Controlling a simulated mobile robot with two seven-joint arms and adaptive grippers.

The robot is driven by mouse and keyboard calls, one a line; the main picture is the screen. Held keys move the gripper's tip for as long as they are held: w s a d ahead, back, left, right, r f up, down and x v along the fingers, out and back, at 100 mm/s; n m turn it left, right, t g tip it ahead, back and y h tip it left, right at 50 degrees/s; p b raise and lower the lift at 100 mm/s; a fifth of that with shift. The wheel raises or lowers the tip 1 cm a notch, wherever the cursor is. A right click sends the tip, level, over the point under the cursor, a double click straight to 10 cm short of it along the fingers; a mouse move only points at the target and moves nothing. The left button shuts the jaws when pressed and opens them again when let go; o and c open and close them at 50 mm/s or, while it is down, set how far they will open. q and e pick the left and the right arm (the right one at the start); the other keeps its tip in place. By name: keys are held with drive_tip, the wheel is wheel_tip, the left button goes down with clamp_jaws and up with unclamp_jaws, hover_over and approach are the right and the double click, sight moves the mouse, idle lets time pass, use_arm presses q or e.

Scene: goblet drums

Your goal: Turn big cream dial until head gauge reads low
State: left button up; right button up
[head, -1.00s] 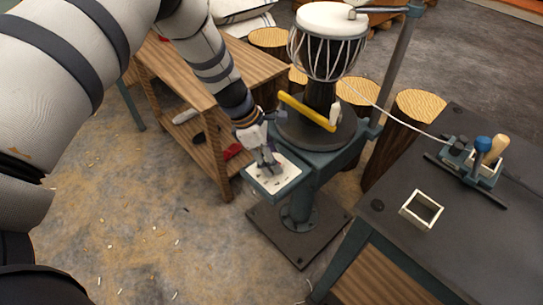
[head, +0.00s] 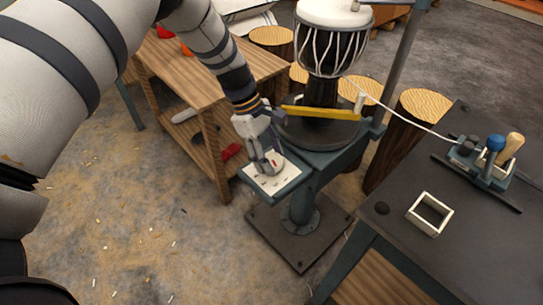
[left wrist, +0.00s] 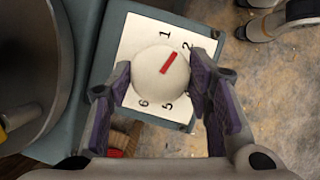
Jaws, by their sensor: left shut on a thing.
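The big cream dial (left wrist: 155,77) is round with a red pointer bar, on a white plate (left wrist: 135,42) numbered around it. In the left wrist view the pointer aims between 1 and 2. My left gripper (head: 266,160) is shut on the dial, with a purple-padded finger on each side. The plate sits on a grey-blue bracket beside the drum stand. The goblet drum (head: 325,45) stands upright on a round dark base. An arm reaches over its white head at the top edge. I cannot read any gauge there. My right gripper is not in view.
A yellow bar (head: 320,113) lies across the front of the drum base. A wooden bench (head: 215,75) stands close on the left. Several log stumps stand behind.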

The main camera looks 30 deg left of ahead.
use_arm(q)
drive_tip(key=shift+f+m+g+b, duration=0.1)
drive_tip(key=shift+m+g+b, duration=0.35)
drive_tip(key=shift+m, duration=0.65)
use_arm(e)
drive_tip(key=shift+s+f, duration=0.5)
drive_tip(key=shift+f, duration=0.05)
use_arm(q)
drive_tip(key=o, duration=1.1)
drive_tip(key=shift+o, duration=0.2)
drive_tip(key=shift+w, duration=0.1)
drive_tip(key=v, duration=1.2)
